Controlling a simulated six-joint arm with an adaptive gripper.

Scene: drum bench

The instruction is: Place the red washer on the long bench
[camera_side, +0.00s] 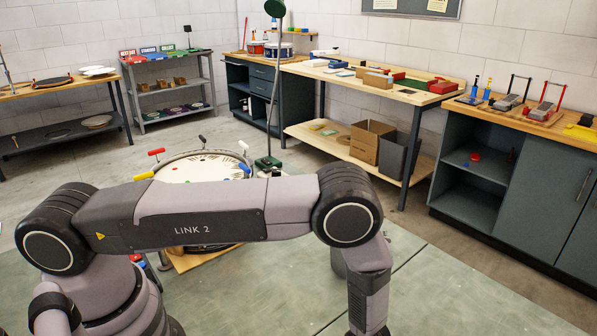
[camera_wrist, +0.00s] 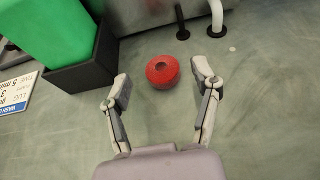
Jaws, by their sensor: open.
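In the wrist view a round red piece with a small dark dimple in its top, which looks like the red washer (camera_wrist: 162,71), lies on a grey-green surface. My gripper (camera_wrist: 163,86) is open, with one finger on each side of the red piece and a gap to both. Nothing is held. In the side view my gripper is out of frame below. A long wooden-topped bench (camera_side: 408,95), which looks like the long bench, stands along the back wall with boxes and trays on top.
In the wrist view a green block in a dark holder (camera_wrist: 80,78) stands left of the red piece; dark and white posts (camera_wrist: 182,33) stand beyond it. In the side view a round drum (camera_side: 205,168) sits behind my arm. The long bench's front top has bare patches.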

